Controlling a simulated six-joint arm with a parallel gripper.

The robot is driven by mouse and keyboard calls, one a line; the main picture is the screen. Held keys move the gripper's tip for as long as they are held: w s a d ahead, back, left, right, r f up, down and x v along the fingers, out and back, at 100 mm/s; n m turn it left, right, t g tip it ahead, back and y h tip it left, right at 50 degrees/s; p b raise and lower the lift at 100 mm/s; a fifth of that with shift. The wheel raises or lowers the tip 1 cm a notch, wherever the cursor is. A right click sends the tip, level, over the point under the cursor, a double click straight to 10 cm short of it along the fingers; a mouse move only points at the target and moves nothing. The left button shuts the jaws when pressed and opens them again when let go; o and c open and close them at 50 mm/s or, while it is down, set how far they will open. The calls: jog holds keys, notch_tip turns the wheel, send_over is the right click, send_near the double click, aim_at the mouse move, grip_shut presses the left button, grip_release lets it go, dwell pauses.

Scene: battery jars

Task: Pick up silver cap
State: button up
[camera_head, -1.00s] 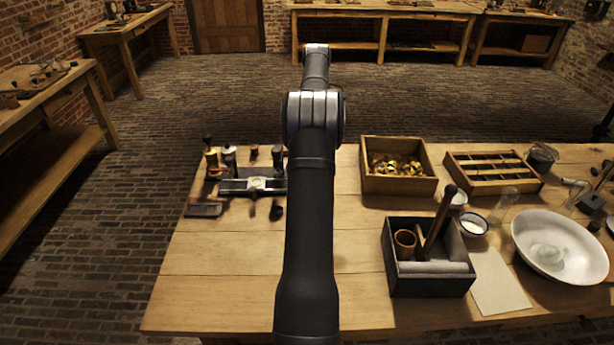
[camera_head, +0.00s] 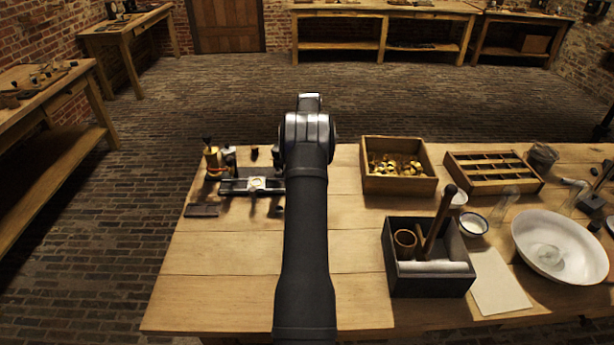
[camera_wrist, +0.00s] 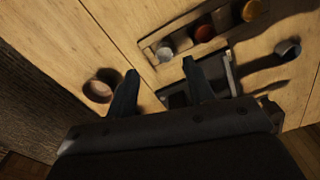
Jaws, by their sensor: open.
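My gripper (camera_wrist: 160,82) is open and empty, its two dark fingers spread above the wooden table in the wrist view. Just ahead of the fingers, a small silver-grey round top (camera_wrist: 165,50) sits in a wooden strip beside a dark red one (camera_wrist: 204,33) and a yellow one (camera_wrist: 254,10). A separate grey cylindrical piece (camera_wrist: 288,47) stands farther right. I cannot tell for certain which grey piece is the silver cap. A brownish round piece (camera_wrist: 101,88) lies left of the left finger. In the head view my arm hides the gripper.
A metal-fitted apparatus (camera_head: 252,185) with small upright pieces stands at the table's left. Right of my arm are a wooden box of brass pieces (camera_head: 398,184), a divided tray (camera_head: 492,185), a dark caddy (camera_head: 432,281) and a white basin (camera_head: 590,272). The front left table is clear.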

jog(key=shift+s+a+f, duration=0.1)
jog(key=shift+a+f, duration=0.05)
jog(key=shift+f, duration=1.2)
jog(key=shift+s+a+f, duration=0.1)
jog(key=shift+f, duration=1.25)
jog(key=c, duration=1)
